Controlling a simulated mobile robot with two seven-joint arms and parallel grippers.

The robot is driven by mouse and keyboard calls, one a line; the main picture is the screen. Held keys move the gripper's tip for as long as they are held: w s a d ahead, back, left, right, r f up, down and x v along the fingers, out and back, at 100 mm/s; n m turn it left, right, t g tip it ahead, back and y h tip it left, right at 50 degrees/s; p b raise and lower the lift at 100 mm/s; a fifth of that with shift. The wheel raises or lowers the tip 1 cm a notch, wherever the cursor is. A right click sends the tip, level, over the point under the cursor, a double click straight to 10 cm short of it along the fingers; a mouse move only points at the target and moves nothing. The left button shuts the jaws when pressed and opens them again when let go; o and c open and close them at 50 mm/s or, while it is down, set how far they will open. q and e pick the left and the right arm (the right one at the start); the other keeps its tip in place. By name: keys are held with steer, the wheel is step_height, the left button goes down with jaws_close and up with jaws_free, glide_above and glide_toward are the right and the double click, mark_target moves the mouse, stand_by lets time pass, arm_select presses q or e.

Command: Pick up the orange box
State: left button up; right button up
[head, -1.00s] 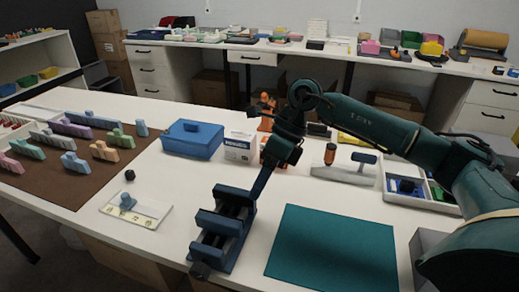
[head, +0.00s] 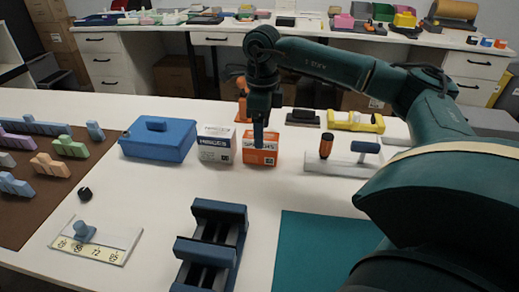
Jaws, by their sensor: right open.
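The orange box (head: 262,157) stands on the white table, right beside a white and grey box (head: 215,148). It has a white label band with dark lettering. My right gripper (head: 258,143) points straight down at the orange box, and its narrow blue fingers overlap the box's top and front face. The fingers show edge-on, so the gap between them is hidden. The right gripper is open; I cannot tell whether the fingers touch the box or straddle it. My left gripper is not in view.
A blue case (head: 158,142) stands to the left. A blue vise (head: 212,245) and a teal mat (head: 320,250) lie in front. The table between box and vise is clear.

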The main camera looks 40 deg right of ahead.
steer(key=shift+f, duration=0.7)
step_height(320, 180, down, 4)
steer(key=shift+a+f+b, duration=0.1)
steer(key=shift+f+b, duration=0.15)
steer(key=shift+b, duration=0.1)
steer(key=shift+f, duration=0.25)
steer(key=c, duration=1.1)
steer(key=shift+c, duration=0.2)
